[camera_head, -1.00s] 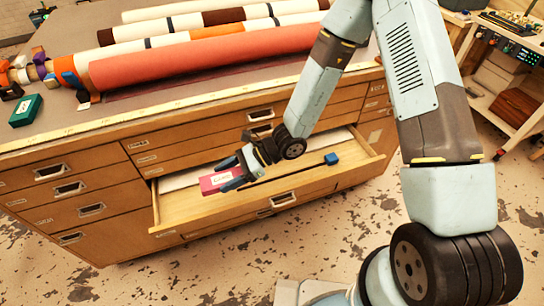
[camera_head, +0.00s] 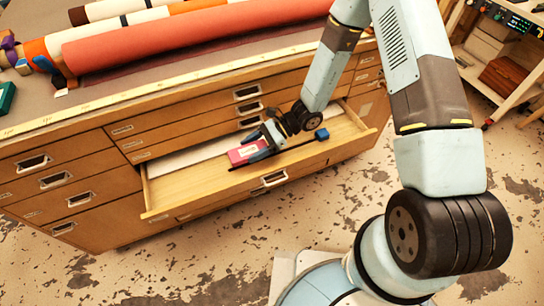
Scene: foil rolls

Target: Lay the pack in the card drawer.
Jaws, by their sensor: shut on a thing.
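The pack (camera_head: 243,153) is a pinkish-red box with a white label. My gripper (camera_head: 258,145) is shut on it, with its dark fingers on the pack's right part. The card drawer (camera_head: 190,190) is pulled out of the wooden cabinet, with its pale wood floor showing. The pack is over the drawer's middle, inside its outline. I cannot tell whether it touches the drawer floor or hangs just above it. My wrist hides some of the drawer's back.
A thin black rod with a blue block (camera_head: 322,134) at its end lies along the drawer, right of the pack. A whitish sheet (camera_head: 190,157) lies at the drawer's back. Long rolls (camera_head: 200,40) cover the cabinet top. The drawer's left part is clear.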

